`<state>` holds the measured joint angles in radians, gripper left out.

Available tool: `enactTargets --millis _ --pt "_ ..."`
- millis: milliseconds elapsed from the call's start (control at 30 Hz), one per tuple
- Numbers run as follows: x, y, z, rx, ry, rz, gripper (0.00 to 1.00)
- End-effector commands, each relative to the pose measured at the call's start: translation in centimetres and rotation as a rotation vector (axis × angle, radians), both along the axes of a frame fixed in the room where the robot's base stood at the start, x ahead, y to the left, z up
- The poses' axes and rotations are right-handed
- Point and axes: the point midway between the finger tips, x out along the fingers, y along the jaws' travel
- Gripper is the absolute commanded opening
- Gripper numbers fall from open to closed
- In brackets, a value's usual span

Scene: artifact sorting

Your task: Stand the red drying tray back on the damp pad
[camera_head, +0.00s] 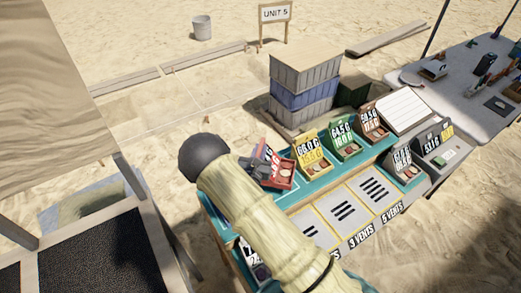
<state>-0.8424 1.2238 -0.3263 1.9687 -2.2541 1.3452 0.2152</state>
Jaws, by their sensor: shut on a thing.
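The red drying tray (284,179) is at the left end of a row of small coloured trays along the back of the teal-edged bench. It holds small brown and pale pieces. My gripper (259,166) shows only in part, as dark grey parts at the tray's left side, and it is shut on the tray. My pale, ribbed arm (265,220) with its dark round joint crosses in front and hides much of the bench's left end. I cannot make out the damp pad, nor whether the tray touches the bench.
Yellow (311,161), green (343,145) and brown (373,126) trays with number cards stand close on the right. Marked panels (341,213) lie in front. Stacked crates (304,85) stand behind. A grey device (440,150) is at the right; a dark screened frame (90,255) is at lower left.

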Motion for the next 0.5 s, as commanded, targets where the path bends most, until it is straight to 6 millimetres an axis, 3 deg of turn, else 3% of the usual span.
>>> enactTargets --millis 500 --pt "0.2 -0.4 -4.9 -0.001 -0.003 -0.006 0.00"
